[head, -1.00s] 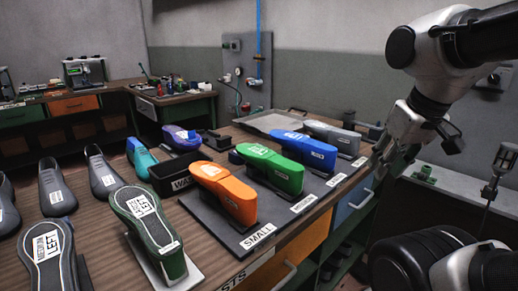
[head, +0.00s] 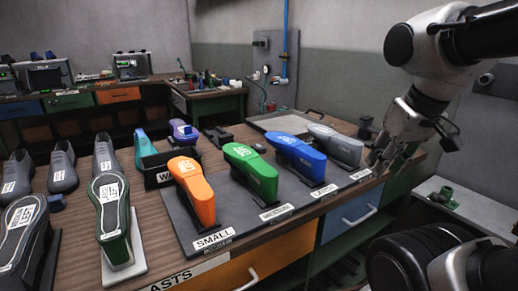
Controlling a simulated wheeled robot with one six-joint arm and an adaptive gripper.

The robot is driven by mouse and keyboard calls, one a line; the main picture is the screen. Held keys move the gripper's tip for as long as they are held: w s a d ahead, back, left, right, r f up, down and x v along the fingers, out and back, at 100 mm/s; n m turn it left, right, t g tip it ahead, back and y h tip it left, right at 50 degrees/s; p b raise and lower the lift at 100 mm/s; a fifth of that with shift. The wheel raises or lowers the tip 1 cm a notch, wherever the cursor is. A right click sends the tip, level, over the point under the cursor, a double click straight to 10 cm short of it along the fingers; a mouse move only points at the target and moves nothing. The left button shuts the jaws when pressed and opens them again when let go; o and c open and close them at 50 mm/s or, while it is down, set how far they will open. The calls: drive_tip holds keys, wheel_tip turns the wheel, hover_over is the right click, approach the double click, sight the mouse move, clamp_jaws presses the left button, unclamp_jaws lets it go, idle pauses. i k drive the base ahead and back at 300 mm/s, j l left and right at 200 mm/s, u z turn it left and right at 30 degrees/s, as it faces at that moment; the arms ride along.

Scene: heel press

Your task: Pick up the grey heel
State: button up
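The grey heel (head: 336,146) sits at the right end of a dark board (head: 235,225) on the wooden bench, beside the blue one (head: 297,156). A white label lies in front of it. My gripper (head: 378,165) hangs in the air at the right of the view, pointing down and to the left. It appears close to the grey heel in the picture, but the distance between them is unclear. The fingers are seen at an angle and partly overlap, so I cannot tell how far apart they are. No object shows in them.
Green (head: 250,172) and orange (head: 193,190) pieces stand left of the blue one. Several grey shoe forms (head: 62,168) and a green-edged sole (head: 113,215) on a stand fill the bench's left. A flat grey plate (head: 285,121) lies behind. Drawers (head: 350,214) front the bench.

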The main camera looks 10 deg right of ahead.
sight(260, 148)
drive_tip(key=l+u, duration=0.15)
drive_tip(key=l, duration=0.25)
drive_tip(key=u, duration=2.2)
drive_tip(key=z, duration=2.15)
drive_tip(key=i+l+u, duration=0.3)
drive_tip(key=u, duration=0.15)
